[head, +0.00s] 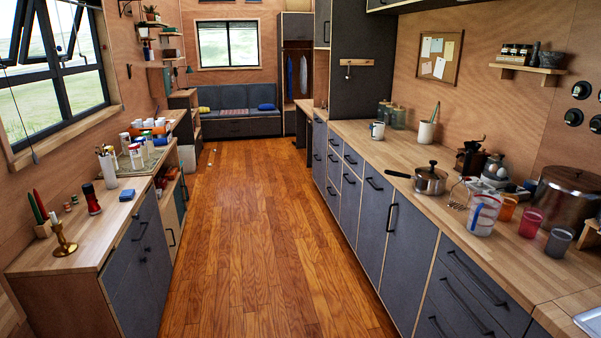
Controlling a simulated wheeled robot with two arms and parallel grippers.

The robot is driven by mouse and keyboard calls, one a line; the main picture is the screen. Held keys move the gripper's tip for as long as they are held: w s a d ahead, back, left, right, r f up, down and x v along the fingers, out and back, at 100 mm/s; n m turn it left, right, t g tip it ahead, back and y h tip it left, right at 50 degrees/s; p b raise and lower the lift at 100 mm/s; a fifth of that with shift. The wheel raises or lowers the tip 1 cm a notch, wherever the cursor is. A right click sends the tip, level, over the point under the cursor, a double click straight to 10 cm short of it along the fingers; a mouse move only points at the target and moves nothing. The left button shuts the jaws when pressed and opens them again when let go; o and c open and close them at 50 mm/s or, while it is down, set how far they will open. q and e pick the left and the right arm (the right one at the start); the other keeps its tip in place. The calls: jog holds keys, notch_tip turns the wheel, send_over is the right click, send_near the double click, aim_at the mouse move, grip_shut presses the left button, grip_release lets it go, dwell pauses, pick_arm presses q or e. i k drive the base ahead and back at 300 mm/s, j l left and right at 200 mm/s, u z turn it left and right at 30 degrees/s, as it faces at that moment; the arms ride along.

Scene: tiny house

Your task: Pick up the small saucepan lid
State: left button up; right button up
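A small saucepan (430,184) stands on the right-hand wooden counter, its handle pointing left. The small saucepan lid (432,171) sits on top of it, with a dark knob in the middle. Neither of my grippers shows in the head view, so nothing of mine is near the lid here.
On the right counter (364,140), a measuring cup (483,215), colored cups (531,222), a coffee grinder (471,156) and a large pot (566,196) crowd near the saucepan. The counter left of it is mostly bare. The wooden floor (262,235) between the counters is clear.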

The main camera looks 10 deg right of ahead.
aim_at(431, 172)
jog(key=i+z, duration=0.2)
jog(key=i, duration=0.25)
jog(key=i+j+z, duration=0.2)
jog(key=i, duration=0.25)
jog(key=i+j+z, duration=0.15)
jog(key=i, duration=0.3)
jog(key=i+j+z, duration=0.2)
jog(key=i, duration=0.2)
